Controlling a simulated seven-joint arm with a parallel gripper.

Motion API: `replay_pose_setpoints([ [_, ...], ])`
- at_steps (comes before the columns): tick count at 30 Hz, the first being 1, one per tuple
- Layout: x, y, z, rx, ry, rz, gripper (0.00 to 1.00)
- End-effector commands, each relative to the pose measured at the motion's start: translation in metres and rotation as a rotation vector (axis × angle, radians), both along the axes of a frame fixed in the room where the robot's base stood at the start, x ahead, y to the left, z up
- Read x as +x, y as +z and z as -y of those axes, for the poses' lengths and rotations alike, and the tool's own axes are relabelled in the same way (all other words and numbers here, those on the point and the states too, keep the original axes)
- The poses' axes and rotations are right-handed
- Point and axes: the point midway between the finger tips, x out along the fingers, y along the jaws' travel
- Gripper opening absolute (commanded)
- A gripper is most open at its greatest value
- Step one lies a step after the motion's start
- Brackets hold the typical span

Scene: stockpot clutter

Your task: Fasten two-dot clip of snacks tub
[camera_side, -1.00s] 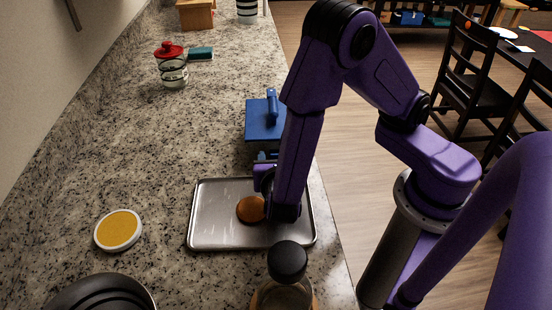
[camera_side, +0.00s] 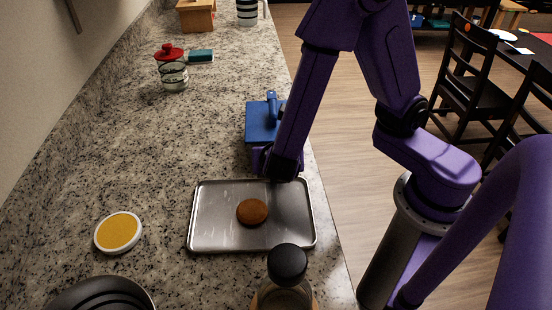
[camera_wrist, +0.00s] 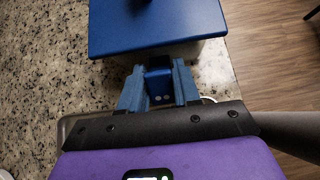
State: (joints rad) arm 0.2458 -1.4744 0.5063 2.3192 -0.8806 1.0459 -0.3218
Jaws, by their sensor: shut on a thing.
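The snacks tub is a box with a dark blue lid (camera_side: 263,122) and a blue handle (camera_side: 271,104), at the counter's right edge in the side view. Its lid (camera_wrist: 150,28) fills the top of the wrist view. The blue clip (camera_wrist: 159,83) with two pale dots is on the tub's near side. My gripper (camera_wrist: 158,72) is shut on this clip, one blue finger on each side. In the side view my gripper (camera_side: 268,163) is against the tub's near side, and its fingers and the clip are mostly hidden. I cannot tell whether the clip is latched.
A metal tray (camera_side: 215,235) with a brown bun (camera_side: 252,212) lies just in front of the tub. A dark-capped jar (camera_side: 287,265) stands nearer. A yellow-topped round container (camera_side: 118,233) and a black pan (camera_side: 100,295) are at left. A red-lidded jar (camera_side: 172,70) stands farther back.

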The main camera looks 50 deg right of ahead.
Motion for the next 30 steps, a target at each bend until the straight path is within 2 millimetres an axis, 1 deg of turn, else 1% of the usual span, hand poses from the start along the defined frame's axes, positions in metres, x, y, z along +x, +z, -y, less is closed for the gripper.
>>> replay_pose_setpoints([
  [6,0.0011,0.0034,0.0015,0.063,0.000,-0.054,0.01],
  [17,0.0012,0.0034,0.0012,0.071,0.002,-0.060,0.01],
  [18,0.0013,0.0034,0.0011,0.071,0.002,-0.060,0.45],
  [19,0.0013,0.0034,0.0011,0.071,0.002,-0.060,0.53],
  [30,0.0000,0.0059,-0.0009,0.071,0.002,-0.059,0.53],
])
